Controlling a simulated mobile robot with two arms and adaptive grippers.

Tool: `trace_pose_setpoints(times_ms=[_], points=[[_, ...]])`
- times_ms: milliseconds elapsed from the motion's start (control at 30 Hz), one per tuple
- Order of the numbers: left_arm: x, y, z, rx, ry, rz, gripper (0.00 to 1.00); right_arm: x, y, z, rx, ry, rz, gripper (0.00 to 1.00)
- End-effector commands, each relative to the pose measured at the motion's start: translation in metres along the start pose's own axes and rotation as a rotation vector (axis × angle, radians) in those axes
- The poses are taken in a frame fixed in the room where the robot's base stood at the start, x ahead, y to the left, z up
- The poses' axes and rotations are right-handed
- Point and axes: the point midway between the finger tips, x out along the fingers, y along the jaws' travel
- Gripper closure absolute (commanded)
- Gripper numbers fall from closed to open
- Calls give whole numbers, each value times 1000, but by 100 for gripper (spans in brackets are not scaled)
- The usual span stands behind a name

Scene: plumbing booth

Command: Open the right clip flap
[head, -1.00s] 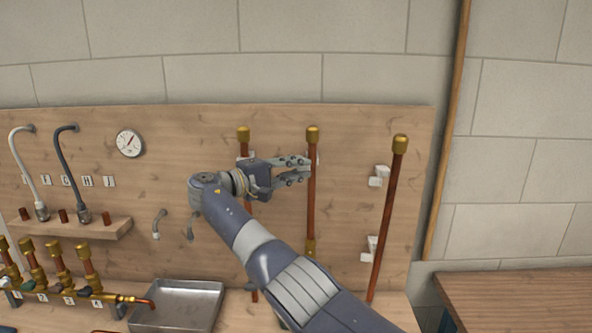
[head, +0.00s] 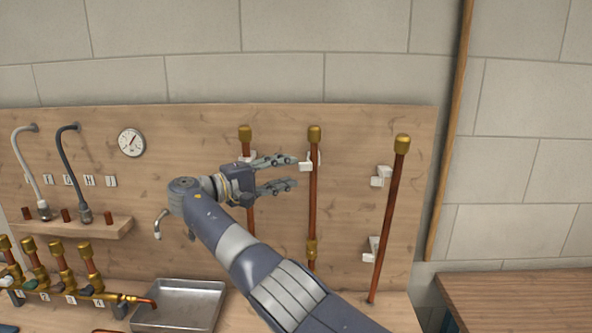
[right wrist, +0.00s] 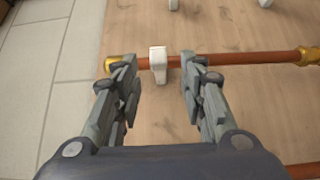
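My right gripper (head: 295,173) is open and empty, fingers spread, just left of the middle copper pipe (head: 313,205). A white clip (head: 305,167) is on that pipe's upper part, just beyond the fingertips. In the right wrist view, the clip (right wrist: 159,66) lies across the pipe (right wrist: 230,60) in the gap between my spread fingers (right wrist: 158,80), apart from them. I cannot tell whether its flap is open or shut. Another white clip (head: 245,156) is at the left pipe (head: 246,142), partly hidden by my gripper. My left gripper is not in view.
A right copper pipe (head: 390,210) leans beside two white clips (head: 380,176) (head: 372,248) on the board. A metal tray (head: 180,300), brass valves (head: 60,275) and two faucets (head: 72,170) are at the left.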

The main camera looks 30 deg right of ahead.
Motion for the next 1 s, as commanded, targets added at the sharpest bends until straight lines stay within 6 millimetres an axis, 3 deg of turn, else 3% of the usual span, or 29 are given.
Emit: trace_pose_setpoints(times_ms=[33,167,333,600,1000], points=[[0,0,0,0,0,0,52,-15,1,-1,0,5,1,62],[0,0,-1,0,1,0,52,-47,1,0,-2,4,1,62],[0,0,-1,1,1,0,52,-63,0,0,-2,2,0,62],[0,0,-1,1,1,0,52,-74,0,1,0,1,1,62],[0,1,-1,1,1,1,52,-75,-6,0,-3,5,-8,62]])
